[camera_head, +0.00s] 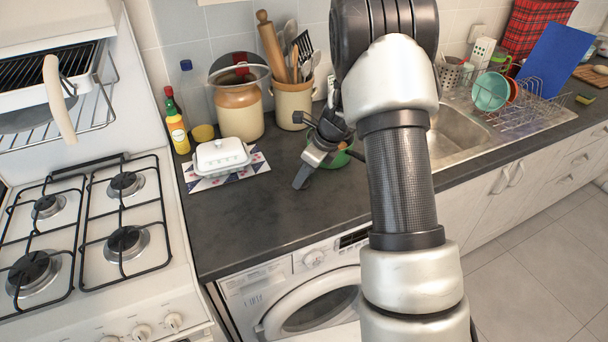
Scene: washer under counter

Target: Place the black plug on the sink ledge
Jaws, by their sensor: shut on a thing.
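My gripper (304,172) is over the dark counter, in front of the utensil crock and left of the sink. Its fingers point down toward the counter and are shut on the black plug. The plug itself is hard to make out against the dark gripper and worktop. The steel sink (454,128) is on the right, partly hidden behind my arm. Its front ledge (472,156) is bare where it shows.
A green bowl (342,158) is right beside my gripper, partly covered. A white butter dish (222,155), a jar (238,112) and a utensil crock (291,103) stand to the left. A dish rack (530,105) holds bowls on the right. The front-left counter (255,215) is clear.

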